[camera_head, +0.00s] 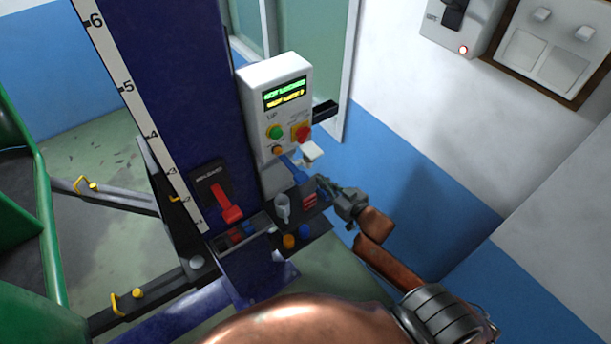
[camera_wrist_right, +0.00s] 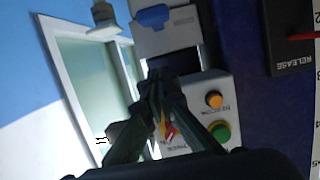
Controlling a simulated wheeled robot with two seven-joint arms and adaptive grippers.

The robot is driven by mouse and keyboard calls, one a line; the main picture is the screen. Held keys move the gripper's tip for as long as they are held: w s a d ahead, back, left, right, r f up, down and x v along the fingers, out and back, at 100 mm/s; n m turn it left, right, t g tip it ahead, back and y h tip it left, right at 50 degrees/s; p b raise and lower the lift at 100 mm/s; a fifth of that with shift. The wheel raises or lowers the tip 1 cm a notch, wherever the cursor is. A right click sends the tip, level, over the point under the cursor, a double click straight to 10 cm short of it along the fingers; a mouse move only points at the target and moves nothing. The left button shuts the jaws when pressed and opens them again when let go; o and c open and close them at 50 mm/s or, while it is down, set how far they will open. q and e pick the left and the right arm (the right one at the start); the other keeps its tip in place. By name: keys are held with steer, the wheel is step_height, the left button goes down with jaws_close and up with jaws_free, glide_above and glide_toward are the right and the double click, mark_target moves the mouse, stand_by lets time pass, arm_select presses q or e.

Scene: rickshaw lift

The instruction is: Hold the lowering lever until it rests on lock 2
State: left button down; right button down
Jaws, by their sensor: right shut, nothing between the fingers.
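A white control box (camera_head: 275,105) on the blue lift column has a lit two-line display (camera_head: 284,93), whose text is too small to read surely. It has a green button (camera_head: 274,132), a red one (camera_head: 302,132) and an orange one (camera_head: 277,150). A blue lever-like part (camera_head: 294,170) is below the box; I cannot tell surely that it is the lowering lever. It shows as a blue piece (camera_wrist_right: 153,17) in the wrist view. My right gripper (camera_head: 324,188) is shut and empty, just right of it. Its fingertips (camera_wrist_right: 155,80) are in front of the box. My left gripper is out of view.
A red lever (camera_head: 228,205) sits on a black plate on the column, marked RELEASE in the wrist view. A small tray (camera_head: 315,210) with tools is under the gripper. A numbered white scale (camera_head: 140,110) runs up the column. Green bodywork (camera_head: 30,220) is at left.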

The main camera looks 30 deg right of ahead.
mark_target(306, 178)
steer(key=shift+w, duration=0.1)
